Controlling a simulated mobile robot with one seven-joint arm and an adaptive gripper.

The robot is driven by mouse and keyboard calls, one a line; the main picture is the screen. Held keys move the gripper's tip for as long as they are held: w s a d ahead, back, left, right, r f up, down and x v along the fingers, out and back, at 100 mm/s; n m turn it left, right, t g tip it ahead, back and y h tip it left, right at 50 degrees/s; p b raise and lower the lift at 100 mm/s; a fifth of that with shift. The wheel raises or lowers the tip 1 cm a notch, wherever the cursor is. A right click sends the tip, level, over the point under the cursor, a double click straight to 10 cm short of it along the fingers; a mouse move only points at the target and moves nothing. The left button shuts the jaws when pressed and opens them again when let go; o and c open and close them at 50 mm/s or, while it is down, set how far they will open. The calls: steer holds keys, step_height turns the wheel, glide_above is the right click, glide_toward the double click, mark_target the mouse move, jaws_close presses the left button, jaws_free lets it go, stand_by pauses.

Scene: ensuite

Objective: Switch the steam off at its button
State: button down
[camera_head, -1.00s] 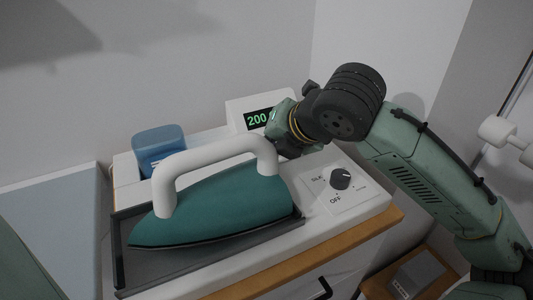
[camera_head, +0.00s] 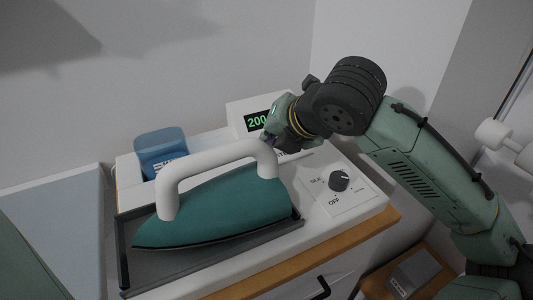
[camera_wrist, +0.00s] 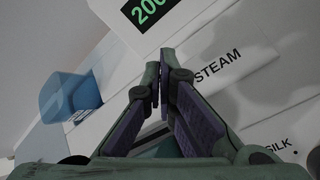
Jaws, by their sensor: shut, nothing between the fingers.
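The steam button itself does not show. The word STEAM (camera_wrist: 217,67) is printed on the white station (camera_head: 318,197) just right of my fingertips in the wrist view; the button may be hidden under my fingers. My gripper (camera_wrist: 157,78) is shut and empty, its fingertips pointing down at the station's top. In the head view my gripper (camera_head: 270,142) is behind the iron's handle, below the display (camera_head: 257,121). Whether the fingertips touch the surface I cannot tell. The display shows green digits reading 200, also partly in the wrist view (camera_wrist: 148,10).
The teal iron (camera_head: 215,212) with its white handle (camera_head: 215,157) rests in a dark tray close in front of my gripper. A black knob (camera_head: 339,180) with OFF and SILK marks is at the right. A blue tank (camera_head: 160,148) stands at the back left; walls are close behind.

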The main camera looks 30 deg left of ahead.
step_height(320, 180, up, 6)
steer(key=p, duration=0.5)
steer(key=c, duration=2.3)
jaws_free()
